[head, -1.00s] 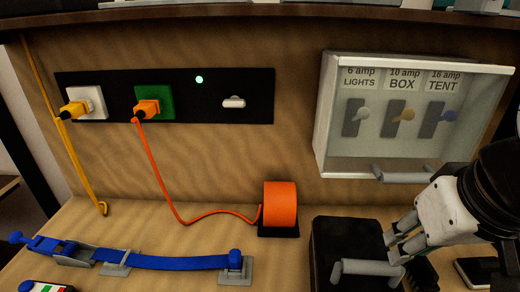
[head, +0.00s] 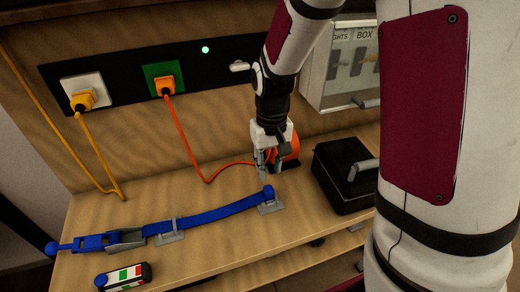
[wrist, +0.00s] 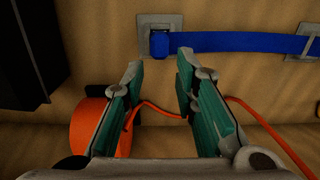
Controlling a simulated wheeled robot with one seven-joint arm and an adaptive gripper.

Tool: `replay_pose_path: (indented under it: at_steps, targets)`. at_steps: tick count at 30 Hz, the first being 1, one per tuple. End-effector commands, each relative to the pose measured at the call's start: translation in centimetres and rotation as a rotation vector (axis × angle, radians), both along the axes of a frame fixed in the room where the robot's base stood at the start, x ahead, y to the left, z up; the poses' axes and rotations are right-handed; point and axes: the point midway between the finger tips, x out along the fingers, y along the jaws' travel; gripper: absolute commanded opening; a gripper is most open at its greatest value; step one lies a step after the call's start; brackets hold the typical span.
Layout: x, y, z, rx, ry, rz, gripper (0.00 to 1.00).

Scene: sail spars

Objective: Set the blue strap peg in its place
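A blue strap (head: 215,213) lies along the wooden bench. Its blue peg (head: 267,192) stands at the strap's right end, at a grey bracket plate (head: 272,207). In the wrist view the peg (wrist: 160,43) shows against the grey plate (wrist: 145,20), beyond my fingertips; I cannot tell how deep it sits. My gripper (head: 265,172) points down just behind the peg, apart from it. In the wrist view my gripper (wrist: 158,66) is open with nothing between its green-padded fingers. A blue ball (head: 52,248) is at the strap's left end, by a grey buckle (head: 125,239).
An orange reel (head: 291,147) with an orange cord stands right behind my gripper. A black box with a grey handle (head: 343,192) is to the right. A small striped case (head: 123,277) lies front left.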

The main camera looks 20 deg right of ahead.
Motion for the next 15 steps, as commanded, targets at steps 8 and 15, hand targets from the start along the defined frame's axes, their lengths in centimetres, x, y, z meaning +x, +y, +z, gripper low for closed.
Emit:
replay_pose_path:
  at_steps: [8,15]
  targets:
    - [0.2,0.0,-2.6,0.000,0.004,0.000,0.27]
    - [0.2,0.0,-5.8,0.000,0.004,0.000,0.27]
